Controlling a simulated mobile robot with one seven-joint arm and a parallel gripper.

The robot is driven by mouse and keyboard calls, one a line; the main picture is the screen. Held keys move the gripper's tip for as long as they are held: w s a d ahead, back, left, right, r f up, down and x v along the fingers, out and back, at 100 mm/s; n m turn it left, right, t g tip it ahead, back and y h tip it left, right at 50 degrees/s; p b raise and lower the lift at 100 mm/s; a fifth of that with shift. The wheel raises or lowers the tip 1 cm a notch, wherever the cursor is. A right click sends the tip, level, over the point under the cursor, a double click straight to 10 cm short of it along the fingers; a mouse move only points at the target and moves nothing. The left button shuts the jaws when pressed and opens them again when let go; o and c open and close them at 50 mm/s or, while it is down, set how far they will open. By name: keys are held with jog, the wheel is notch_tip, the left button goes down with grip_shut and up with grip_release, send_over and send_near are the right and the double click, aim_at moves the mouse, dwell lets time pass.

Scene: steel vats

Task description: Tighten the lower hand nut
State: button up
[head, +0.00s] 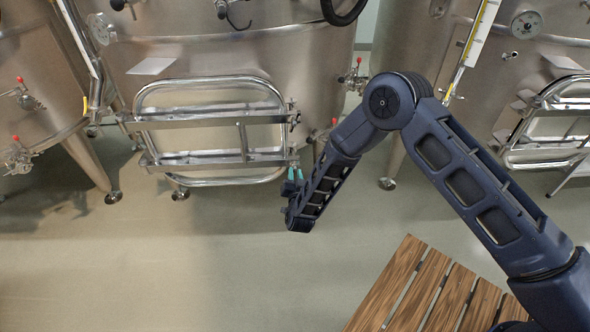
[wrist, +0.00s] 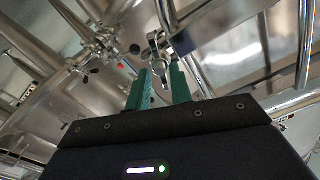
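The vat's rectangular manway door (head: 215,128) has clamp hardware on its right side, an upper hand nut (head: 294,115) and a lower one. The lower hand nut (wrist: 155,48) shows in the wrist view as a small metal wing nut just at my fingertips. My gripper (head: 295,172) is at the door's lower right corner. Its two green fingers, also in the wrist view (wrist: 161,72), stand apart with a narrow gap. One wing of the nut reaches towards this gap. I cannot tell whether the fingers touch it. In the head view the lower nut is too small to make out.
A red-handled valve (head: 333,123) sits right of the door, near my forearm. More steel vats stand left (head: 40,110) and right (head: 545,60). A slatted wooden platform (head: 425,295) lies at the lower right. The floor (head: 150,270) in front is clear.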

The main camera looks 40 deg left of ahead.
jog(key=v, duration=0.6)
dwell(0.6)
jog(key=shift+s+d+r, duration=0.1)
